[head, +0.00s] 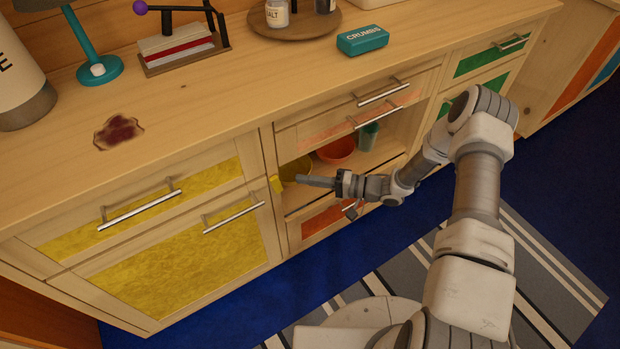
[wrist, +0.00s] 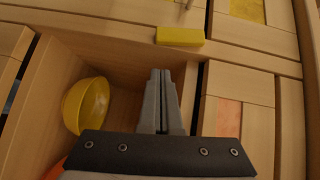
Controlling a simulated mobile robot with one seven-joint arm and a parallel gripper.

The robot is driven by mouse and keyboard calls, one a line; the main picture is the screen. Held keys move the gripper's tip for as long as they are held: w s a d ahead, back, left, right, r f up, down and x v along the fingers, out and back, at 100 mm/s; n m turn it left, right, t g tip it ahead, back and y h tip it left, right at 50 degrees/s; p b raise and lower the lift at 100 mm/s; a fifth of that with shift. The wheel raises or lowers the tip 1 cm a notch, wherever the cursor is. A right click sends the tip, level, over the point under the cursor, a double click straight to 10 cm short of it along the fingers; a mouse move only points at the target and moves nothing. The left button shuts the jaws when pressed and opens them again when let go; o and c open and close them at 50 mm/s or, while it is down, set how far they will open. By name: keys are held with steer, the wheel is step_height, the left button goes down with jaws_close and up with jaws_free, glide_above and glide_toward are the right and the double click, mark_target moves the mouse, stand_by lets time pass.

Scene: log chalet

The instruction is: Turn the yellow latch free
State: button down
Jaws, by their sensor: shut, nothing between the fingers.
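The yellow latch (head: 276,184) is a small block on the cabinet's upright, between the yellow-fronted door and the open compartment. In the wrist view the latch (wrist: 180,36) lies flat on the wood, just beyond my fingertips and slightly right of them. My gripper (head: 299,181) reaches in from the right, fingers shut and empty. In the wrist view my gripper (wrist: 161,74) shows both grey fingers pressed together over the opening, with a gap before the latch.
The open compartment holds a yellow bowl (wrist: 85,105), a red-orange bowl (head: 337,150) and a green cup (head: 369,136). Drawer handles (head: 375,117) jut out above it. The yellow door's handle (head: 234,217) is left of the latch. A striped rug (head: 540,270) lies on the blue floor.

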steer(key=p+v, duration=0.1)
steer(key=v, duration=0.9)
steer(key=shift+r+p, duration=0.15)
steer(key=shift+p, duration=0.25)
steer(key=shift+d, duration=0.2)
